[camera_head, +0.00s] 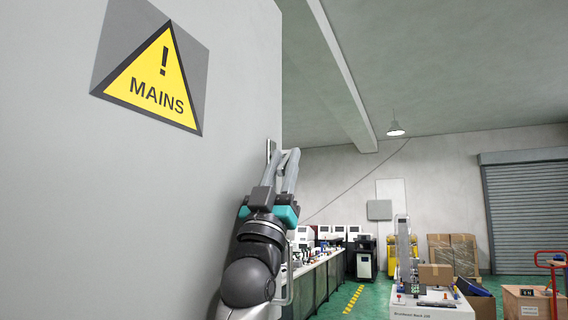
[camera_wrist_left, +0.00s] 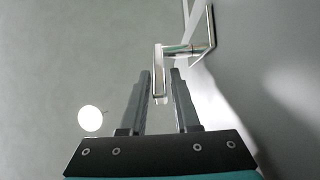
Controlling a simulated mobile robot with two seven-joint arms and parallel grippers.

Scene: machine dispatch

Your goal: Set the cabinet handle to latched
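The grey cabinet (camera_head: 150,220) fills the left of the head view and bears a yellow MAINS warning sign (camera_head: 155,82). Its metal handle (camera_head: 269,149) shows small at the cabinet's right edge, partly hidden by my gripper. In the left wrist view the handle (camera_wrist_left: 158,70) is a bar on a short shaft that comes out of the cabinet face at right. My left gripper (camera_head: 281,160) is raised at the handle. In the wrist view its fingertips (camera_wrist_left: 160,73) are apart, one on each side of the bar's end, with small gaps seen. My right gripper is out of view.
The cabinet face stands close along the right of the wrist view. Beyond the cabinet are a long workbench (camera_head: 320,275) with machines, a white machine (camera_head: 430,302), cardboard boxes (camera_head: 455,252) and a roller shutter (camera_head: 525,210). The air right of my gripper is clear.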

